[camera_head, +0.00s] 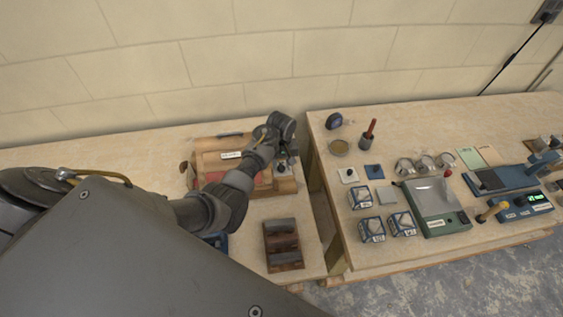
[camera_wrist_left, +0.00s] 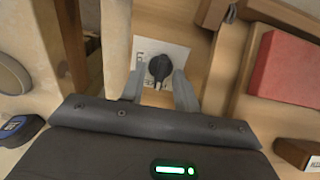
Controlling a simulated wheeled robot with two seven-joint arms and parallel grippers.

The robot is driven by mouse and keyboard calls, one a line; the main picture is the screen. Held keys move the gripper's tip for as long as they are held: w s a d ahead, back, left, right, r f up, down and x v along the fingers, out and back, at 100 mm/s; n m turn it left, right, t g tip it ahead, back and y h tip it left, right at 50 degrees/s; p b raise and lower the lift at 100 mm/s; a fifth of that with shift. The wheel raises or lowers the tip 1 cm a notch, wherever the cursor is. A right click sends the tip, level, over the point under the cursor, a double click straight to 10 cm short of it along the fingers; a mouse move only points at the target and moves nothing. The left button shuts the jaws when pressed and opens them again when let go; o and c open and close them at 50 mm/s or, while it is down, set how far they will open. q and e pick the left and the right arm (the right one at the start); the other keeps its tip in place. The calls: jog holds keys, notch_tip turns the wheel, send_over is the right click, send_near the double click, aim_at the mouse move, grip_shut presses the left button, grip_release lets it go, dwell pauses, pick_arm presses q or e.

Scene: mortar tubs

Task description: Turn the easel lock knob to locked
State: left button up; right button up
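The easel is a wooden box-like piece (camera_head: 207,150) on the left table, with a white label on it and a red block (camera_wrist_left: 290,70) in it. Its lock knob (camera_wrist_left: 160,68) is black and sits on a white marked plate (camera_wrist_left: 180,53) on the wood. The plate's markings are too small to read. My left gripper (camera_head: 284,160) is over the right end of the easel. In the left wrist view its two fingers (camera_wrist_left: 160,84) are apart, one on each side of the knob's lower part, with gaps visible. My right gripper is not in view.
A wooden holder with dark cylinders (camera_head: 284,245) stands in front of the easel. A gap separates the left table from the right table (camera_head: 350,255), which carries a green-based scale (camera_head: 437,208), patterned cubes (camera_head: 372,230) and small dishes. A wall stands behind.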

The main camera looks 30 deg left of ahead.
pick_arm(q)
jog(key=shift+s, duration=0.1)
grip_shut()
jog(key=shift+m, duration=0.4)
jog(key=m, duration=0.3)
jog(key=shift+m, duration=0.4)
jog(key=m, duration=0.4)
jog(key=shift+m, duration=0.3)
jog(key=m, duration=0.4)
jog(key=shift+m, duration=2.5)
